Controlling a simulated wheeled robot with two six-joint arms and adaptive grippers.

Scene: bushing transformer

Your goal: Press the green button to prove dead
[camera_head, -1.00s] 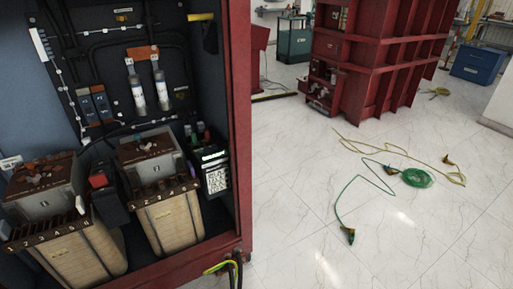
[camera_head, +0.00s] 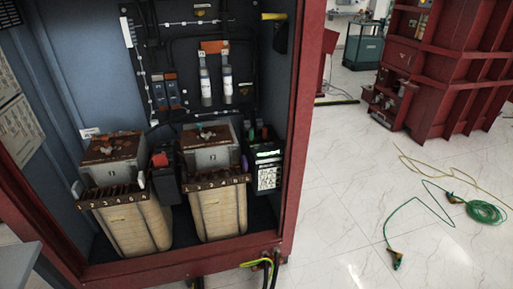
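An open dark red cabinet (camera_head: 307,120) fills the left and middle of the head view. On its right inner side stands a black device (camera_head: 267,160) with a lit green display strip and a white label panel. Small coloured parts, one of them green, show at its top. I cannot tell whether any of these is the green button. Neither of my grippers is in view.
Two transformers (camera_head: 132,222) (camera_head: 216,206) stand inside the cabinet, with a small red-topped black unit (camera_head: 163,180) between them. Green cable (camera_head: 487,213) with clamps lies on the floor at right. A large red ribbed housing (camera_head: 445,65) stands behind. White floor between is mostly clear.

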